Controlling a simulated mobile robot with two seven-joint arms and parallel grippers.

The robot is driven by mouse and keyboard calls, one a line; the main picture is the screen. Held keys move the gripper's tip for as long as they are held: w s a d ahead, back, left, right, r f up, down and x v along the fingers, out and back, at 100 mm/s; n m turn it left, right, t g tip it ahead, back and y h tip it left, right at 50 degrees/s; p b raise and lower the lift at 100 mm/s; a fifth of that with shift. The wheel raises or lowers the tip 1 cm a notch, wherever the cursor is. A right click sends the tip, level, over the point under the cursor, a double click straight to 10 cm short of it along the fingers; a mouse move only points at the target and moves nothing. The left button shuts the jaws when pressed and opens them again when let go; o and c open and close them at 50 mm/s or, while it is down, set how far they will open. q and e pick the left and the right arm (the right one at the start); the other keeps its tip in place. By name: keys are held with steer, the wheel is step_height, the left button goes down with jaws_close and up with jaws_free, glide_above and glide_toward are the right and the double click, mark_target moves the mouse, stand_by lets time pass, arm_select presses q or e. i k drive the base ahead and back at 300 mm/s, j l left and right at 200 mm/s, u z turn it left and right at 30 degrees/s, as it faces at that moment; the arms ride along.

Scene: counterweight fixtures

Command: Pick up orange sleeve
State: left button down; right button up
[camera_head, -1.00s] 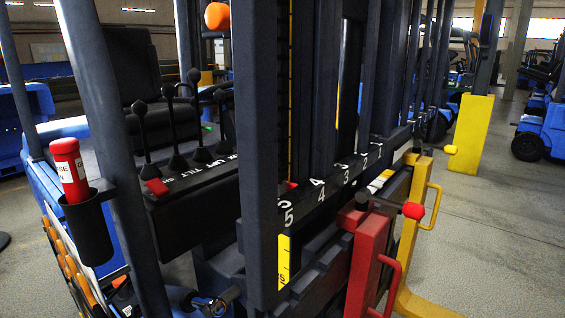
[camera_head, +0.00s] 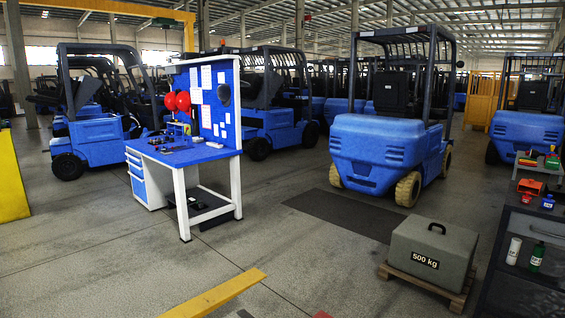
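No thing in the head view can be told for sure as the orange sleeve. A small orange-red object (camera_head: 531,186) lies on the dark cart at the right edge, too small to identify. Neither of my grippers is in view.
A blue workbench (camera_head: 190,154) with a pegboard stands left of centre. A grey 500 kg block (camera_head: 432,252) sits on a wooden pallet (camera_head: 424,291). A dark cart (camera_head: 535,232) stands at right. Blue forklifts (camera_head: 377,153) fill the back. A yellow bar (camera_head: 213,294) crosses the foreground. Floor between is open.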

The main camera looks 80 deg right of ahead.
mark_target(534, 187)
steer(key=z, duration=4.1)
steer(key=i+u, duration=0.15)
steer(key=i, duration=0.85)
steer(key=i+u, duration=0.15)
steer(key=i, duration=0.55)
steer(key=i+l+u, duration=0.2)
steer(key=i, duration=0.5)
steer(key=i+z, duration=0.3)
steer(key=i, duration=0.35)
steer(key=i+j+z, duration=0.25)
steer(key=i, duration=0.4)
steer(key=i+z, duration=0.4)
steer(key=i, duration=0.15)
steer(key=i+j+z, duration=0.15)
steer(key=i+z, duration=0.25)
steer(key=i, duration=0.15)
